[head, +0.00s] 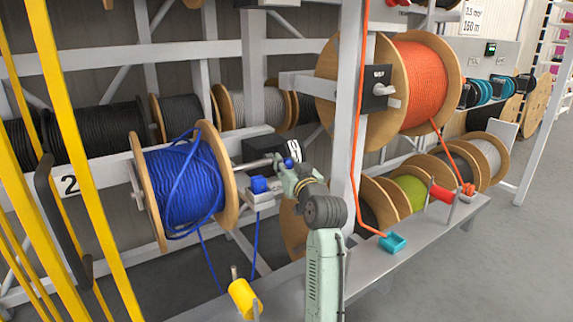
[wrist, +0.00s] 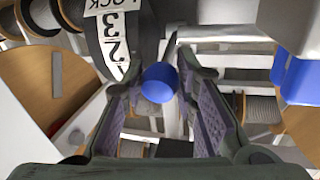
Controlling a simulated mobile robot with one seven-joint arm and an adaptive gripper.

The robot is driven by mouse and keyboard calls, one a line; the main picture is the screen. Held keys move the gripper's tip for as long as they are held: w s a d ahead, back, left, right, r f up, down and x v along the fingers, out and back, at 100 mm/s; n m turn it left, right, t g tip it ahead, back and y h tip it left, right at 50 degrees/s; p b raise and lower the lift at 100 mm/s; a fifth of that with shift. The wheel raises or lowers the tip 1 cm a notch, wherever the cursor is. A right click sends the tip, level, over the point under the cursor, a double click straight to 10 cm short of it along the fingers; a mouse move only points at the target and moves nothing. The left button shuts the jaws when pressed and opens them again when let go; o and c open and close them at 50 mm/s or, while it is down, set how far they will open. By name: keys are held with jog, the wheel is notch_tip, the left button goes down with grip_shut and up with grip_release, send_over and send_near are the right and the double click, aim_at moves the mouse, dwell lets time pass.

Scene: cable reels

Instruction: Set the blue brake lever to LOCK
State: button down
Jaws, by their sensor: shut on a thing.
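The blue brake lever's round knob (wrist: 160,82) sits between the two fingertips of my gripper (wrist: 165,88) in the wrist view. The fingers are closed on the knob. In the head view my gripper (head: 285,174) is at the end of the blue cable reel's shaft, and a little of the blue knob (head: 288,162) shows. A black plate (head: 262,147) stands behind it. Its white scale strip (wrist: 112,38) shows LOCK, 3 and 2 in the wrist view, to the upper left of the knob. The exact lever setting cannot be told.
The blue cable reel (head: 182,185) hangs left of my gripper. A blue block in a pale holder (head: 259,198) is just below. A white upright (head: 348,130) and an orange cable reel (head: 430,85) stand to the right. Yellow rails (head: 75,150) are at far left.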

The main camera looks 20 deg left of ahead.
jog(key=shift+f+b, duration=1.15)
jog(key=shift+f, duration=0.9)
jog(key=c, duration=1.5)
grip_release()
jog(key=shift+w+a, duration=0.1)
jog(key=shift+w, duration=0.05)
jog(key=shift+o, duration=1.1)
jog(key=shift+r, duration=0.2)
jog(key=v, duration=1.2)
